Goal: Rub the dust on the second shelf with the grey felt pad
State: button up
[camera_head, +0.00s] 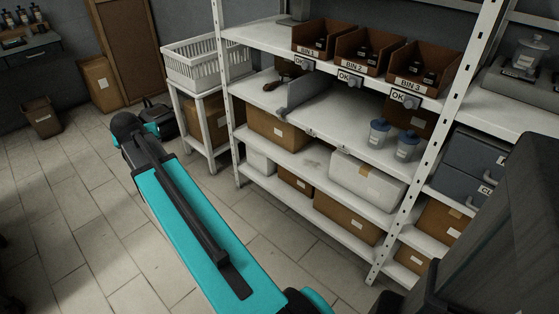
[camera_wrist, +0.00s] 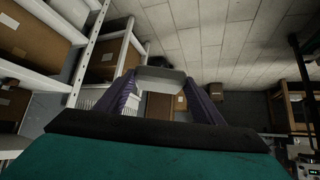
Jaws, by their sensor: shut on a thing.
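In the wrist view, my gripper (camera_wrist: 161,87) has its two purple fingers closed on a flat light-grey pad (camera_wrist: 160,75). The pad is held clear of any surface that I can see. In the head view, a white rack stands right of the middle. Its second board from the bottom (camera_head: 290,157) carries a faint brownish dusty patch (camera_head: 312,163) between a cardboard box and a white box.
A cardboard box (camera_head: 277,127) and a white box (camera_head: 366,181) flank the patch. Two blue-lidded jars (camera_head: 379,133) stand on the board above. A rack upright (camera_head: 404,215) and a white basket (camera_head: 193,67) stand near. The floor before the rack is clear.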

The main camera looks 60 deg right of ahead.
jog(key=s+d+f+m+g+h+b, duration=0.1)
jog(key=s+d+f+m+g+b, duration=0.25)
jog(key=d, duration=0.55)
jog(key=s+d+f+m+h+b, duration=0.1)
jog(key=s+d+f+m+b, duration=0.1)
jog(key=s+d+f+b, duration=0.45)
jog(key=s+d+f+m+g+h+b, duration=0.1)
jog(key=s+d+f+m+g, duration=0.1)
jog(key=s+d, duration=0.65)
jog(key=s+d+f+m+g+b, duration=0.2)
jog(key=s+d+f+m+b, duration=0.1)
jog(key=s+d, duration=0.7)
jog(key=s+d+f+m+g+b, duration=0.3)
jog(key=s+d+f+b, duration=0.3)
jog(key=s+d, duration=0.4)
jog(key=s+m+b, duration=0.1)
jog(key=s, duration=0.2)
jog(key=shift+d+f, duration=0.25)
jog(key=shift+s+f+m, duration=0.1)
jog(key=shift+m, duration=0.15)
jog(key=shift+f+b, duration=1.95)
jog(key=shift+f, duration=0.95)
jog(key=shift+f+b, duration=0.3)
jog(key=shift+f, duration=0.75)
